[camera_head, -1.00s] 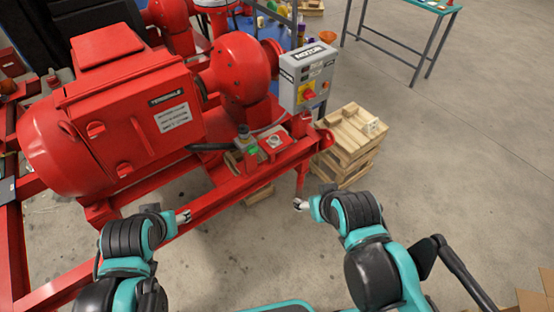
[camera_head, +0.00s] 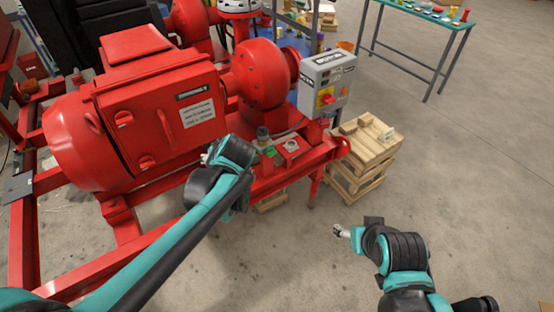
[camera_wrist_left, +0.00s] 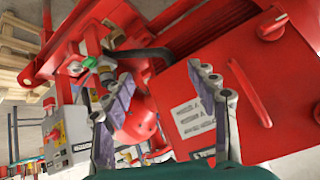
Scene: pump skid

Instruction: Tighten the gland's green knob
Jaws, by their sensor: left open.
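The small green knob (camera_head: 270,151) is on the gland on the red skid beam, below the pump. In the left wrist view the green knob (camera_wrist_left: 90,62) shows left of the fingers, beside metal fittings and a black hose. My left gripper (camera_wrist_left: 158,75) is open and empty, its two fingers apart over the red motor housing. It is clear of the knob. In the head view its fingers are mostly hidden by my own wrist. My right gripper (camera_head: 340,231) hangs over bare floor at the lower right, away from the skid; its finger gap is too small to make out.
A red motor (camera_head: 150,110) fills the left of the skid. A grey control box (camera_head: 326,78) with a red-and-yellow switch stands right of the pump. Wooden pallets (camera_head: 365,150) are stacked beyond the skid's end. The floor to the right is open.

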